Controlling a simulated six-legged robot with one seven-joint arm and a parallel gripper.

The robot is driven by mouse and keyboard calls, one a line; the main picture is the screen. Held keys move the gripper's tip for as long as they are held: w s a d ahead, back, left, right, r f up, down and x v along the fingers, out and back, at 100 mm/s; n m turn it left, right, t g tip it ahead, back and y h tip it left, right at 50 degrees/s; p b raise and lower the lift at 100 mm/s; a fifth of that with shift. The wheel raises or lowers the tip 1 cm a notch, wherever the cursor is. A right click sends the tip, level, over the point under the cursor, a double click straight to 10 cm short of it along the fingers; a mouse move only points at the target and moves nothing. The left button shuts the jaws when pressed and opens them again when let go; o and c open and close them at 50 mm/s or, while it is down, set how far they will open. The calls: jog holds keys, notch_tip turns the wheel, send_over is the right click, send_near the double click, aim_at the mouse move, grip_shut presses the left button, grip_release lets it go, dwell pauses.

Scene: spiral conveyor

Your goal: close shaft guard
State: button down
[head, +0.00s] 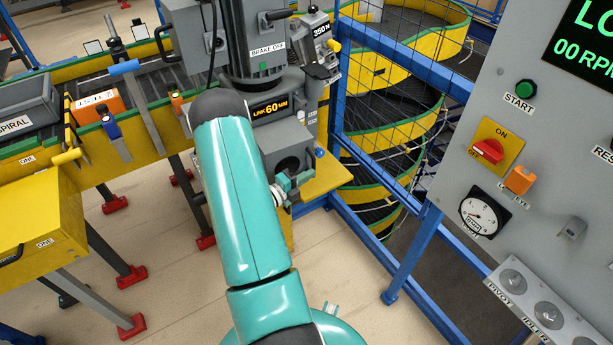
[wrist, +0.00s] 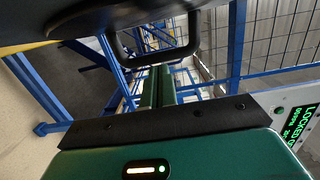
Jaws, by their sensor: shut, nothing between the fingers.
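A yellow plate (head: 325,177), which looks like the shaft guard, stands out to the right from the lower part of the grey drive housing (head: 285,140), swung away from it. A dark round opening (head: 290,165) shows in the housing's front. My gripper (head: 287,190) is in front of the housing just below this opening, left of the plate; my arm hides part of the housing. In the wrist view my gripper's teal fingers (wrist: 156,88) are together and empty, beside a dark loop-shaped handle (wrist: 192,38). I cannot tell whether they touch it.
A control panel (head: 545,150) with switches stands at the right. A blue frame with mesh (head: 340,100) and the yellow spiral conveyor (head: 385,130) stand behind. A roller conveyor (head: 140,110) and yellow box (head: 35,225) are at left. Open floor (head: 160,240) lies below.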

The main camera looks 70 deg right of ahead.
jog(key=shift+f, duration=0.15)
jog(key=shift+d+n+t+h, duration=0.4)
jog(key=shift+d+n+t, duration=0.1)
jog(key=shift+d+t, duration=0.15)
jog(key=shift+a, duration=0.15)
